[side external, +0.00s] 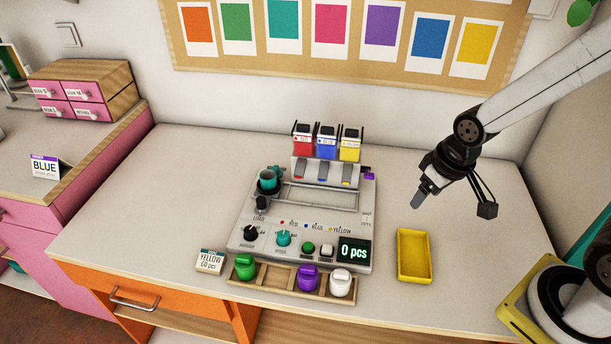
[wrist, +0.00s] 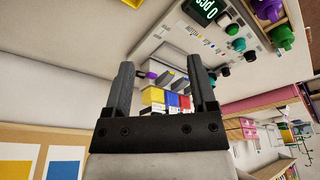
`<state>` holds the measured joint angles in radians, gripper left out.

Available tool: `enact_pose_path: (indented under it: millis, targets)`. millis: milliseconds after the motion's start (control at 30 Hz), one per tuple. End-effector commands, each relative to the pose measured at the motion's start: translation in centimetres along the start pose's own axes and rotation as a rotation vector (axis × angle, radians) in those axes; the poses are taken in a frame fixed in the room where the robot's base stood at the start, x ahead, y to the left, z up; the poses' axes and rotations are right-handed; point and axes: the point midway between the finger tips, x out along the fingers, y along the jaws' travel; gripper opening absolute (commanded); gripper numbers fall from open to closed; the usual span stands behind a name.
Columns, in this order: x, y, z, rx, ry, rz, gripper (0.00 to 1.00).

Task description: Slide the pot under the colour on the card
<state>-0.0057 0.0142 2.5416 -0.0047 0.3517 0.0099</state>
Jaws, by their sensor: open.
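The teal pot (side external: 267,179) sits at the left end of the slide track on the grey bead machine (side external: 244,223). It stands left of the three hoppers: red (side external: 303,145), blue (side external: 326,147) and yellow (side external: 350,149). The card (side external: 209,262) at the machine's front left reads YELLOW 60 pcs. My gripper (side external: 417,202) is open and empty, raised to the right of the machine. In the wrist view, my gripper (wrist: 161,66) has its fingers apart, with the hoppers seen between them. I cannot make out the pot there.
The display (side external: 353,251) reads 0 pcs. A yellow tray (side external: 400,257) lies right of the machine. A wooden rack (side external: 275,283) in front holds green, purple and white bottles. A BLUE card (side external: 46,167) stands on the left desk. The table is clear around the back.

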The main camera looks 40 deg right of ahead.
Motion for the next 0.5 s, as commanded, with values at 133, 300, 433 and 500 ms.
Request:
enact_pose_path:
  millis: [133, 300, 433, 500]
  targets:
    - [0.5, -0.6, -1.9, -0.003, 0.004, 0.001, 0.73]
    - [1.5, -1.8, -5.8, -0.007, 0.017, 0.003, 0.73]
    - [2.8, -3.4, -9.3, -0.009, 0.030, 0.005, 0.73]
    - [3.5, -4.3, -11.2, -0.011, 0.038, 0.006, 0.73]
